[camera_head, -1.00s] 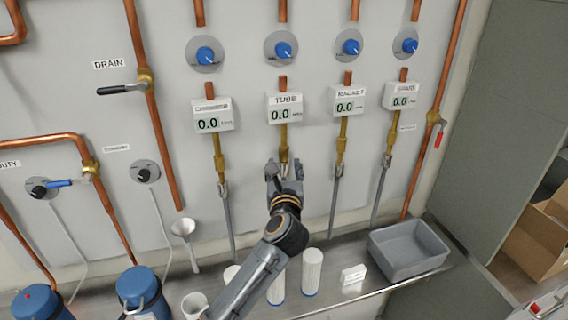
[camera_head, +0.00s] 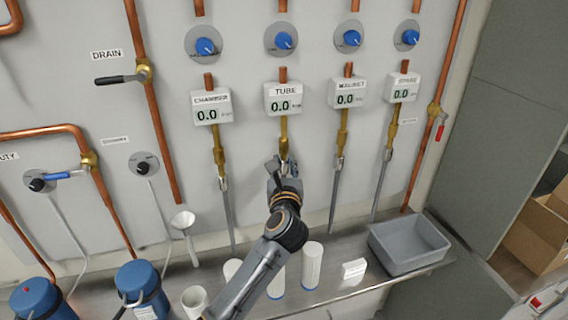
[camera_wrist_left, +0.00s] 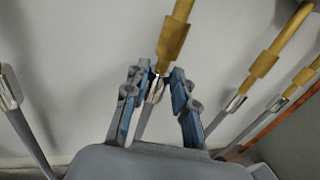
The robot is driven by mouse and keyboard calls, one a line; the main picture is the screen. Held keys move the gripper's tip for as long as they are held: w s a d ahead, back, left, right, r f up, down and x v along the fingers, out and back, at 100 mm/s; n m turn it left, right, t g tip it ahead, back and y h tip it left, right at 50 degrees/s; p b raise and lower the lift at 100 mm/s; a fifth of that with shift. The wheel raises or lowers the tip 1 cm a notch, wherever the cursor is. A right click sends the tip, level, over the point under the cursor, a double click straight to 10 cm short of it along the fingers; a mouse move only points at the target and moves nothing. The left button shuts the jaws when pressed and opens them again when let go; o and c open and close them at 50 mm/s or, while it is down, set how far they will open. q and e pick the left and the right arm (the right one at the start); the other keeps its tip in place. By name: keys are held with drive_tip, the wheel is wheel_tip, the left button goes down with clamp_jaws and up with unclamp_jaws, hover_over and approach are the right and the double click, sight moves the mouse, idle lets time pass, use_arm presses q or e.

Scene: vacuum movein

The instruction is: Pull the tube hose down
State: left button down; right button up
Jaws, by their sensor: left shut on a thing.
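The TUBE line has a white display box (camera_head: 283,100) reading 0.0 with a brass pipe (camera_head: 284,132) below it. My left gripper (camera_head: 282,163) is at the lower end of this pipe. In the left wrist view its fingers (camera_wrist_left: 157,90) are shut on the grey tube hose (camera_wrist_left: 146,118) at its silver end piece. The silver end is right below the brass fitting (camera_wrist_left: 172,42); I cannot tell whether they are still joined. In the head view my gripper and arm hide the hose. My right gripper is not in view.
Similar hoses hang at the chamber line (camera_head: 228,215) to the left and the magnet line (camera_head: 335,195) to the right.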

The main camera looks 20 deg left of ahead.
use_arm(q)
wheel_tip(320, 180, down, 3)
drive_tip(key=shift+r+b, duration=0.1)
drive_tip(key=shift+b, duration=0.3)
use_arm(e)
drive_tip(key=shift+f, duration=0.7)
use_arm(q)
drive_tip(key=c, duration=1.1)
unclamp_jaws()
drive_tip(key=shift+r, duration=0.1)
drive_tip(key=v, duration=1.2)
